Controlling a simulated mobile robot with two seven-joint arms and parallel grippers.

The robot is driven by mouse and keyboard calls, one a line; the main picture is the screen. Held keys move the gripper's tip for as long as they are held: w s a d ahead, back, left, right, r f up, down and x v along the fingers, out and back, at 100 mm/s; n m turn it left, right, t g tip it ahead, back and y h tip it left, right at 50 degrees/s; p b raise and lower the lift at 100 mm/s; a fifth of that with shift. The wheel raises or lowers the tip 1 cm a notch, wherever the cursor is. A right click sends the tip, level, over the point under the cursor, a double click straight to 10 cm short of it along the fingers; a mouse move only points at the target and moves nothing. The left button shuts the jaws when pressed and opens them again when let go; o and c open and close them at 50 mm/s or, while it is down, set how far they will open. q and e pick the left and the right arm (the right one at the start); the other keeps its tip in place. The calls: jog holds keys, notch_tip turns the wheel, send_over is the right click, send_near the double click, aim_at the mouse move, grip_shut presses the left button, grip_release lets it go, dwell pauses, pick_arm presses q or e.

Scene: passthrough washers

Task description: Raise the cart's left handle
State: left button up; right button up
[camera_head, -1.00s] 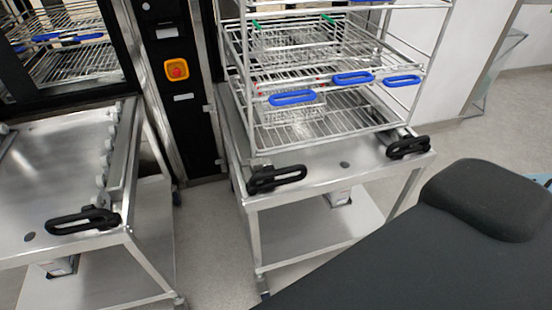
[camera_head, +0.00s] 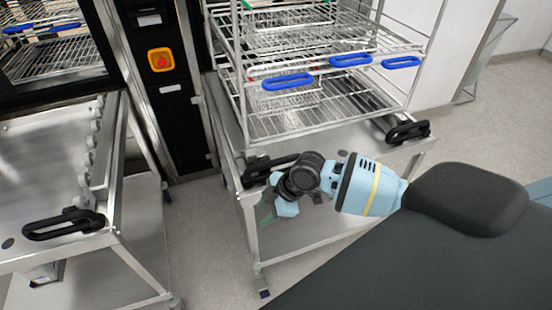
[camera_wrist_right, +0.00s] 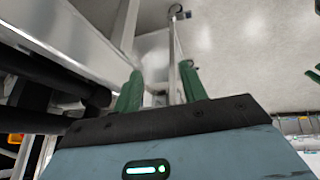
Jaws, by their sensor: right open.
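The middle cart (camera_head: 335,172) is a steel trolley carrying a wire rack. Its black left handle (camera_head: 257,172) lies at the front left corner of the top, partly hidden behind my right wrist. Its black right handle (camera_head: 408,131) is at the front right corner. My right gripper (camera_head: 267,214) is just in front of and below the left handle, pointing down. In the right wrist view its green fingers (camera_wrist_right: 161,84) are apart with nothing held between them. Dark bars (camera_wrist_right: 45,80) show left of the fingers there; I cannot tell if they are the handle. My left gripper is out of view.
A second steel cart (camera_head: 50,172) with a black handle (camera_head: 62,223) stands at the left. The wire rack (camera_head: 330,105) has blue grips. Behind is a black machine panel with an orange-framed red button (camera_head: 161,60). Grey floor shows between the carts.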

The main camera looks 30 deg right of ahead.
jog(key=n+h, duration=0.1)
jog(key=n, duration=0.1)
send_near(276, 161)
jog(key=shift+b+x, duration=0.6)
jog(key=shift+x, duration=3.8)
grip_shut()
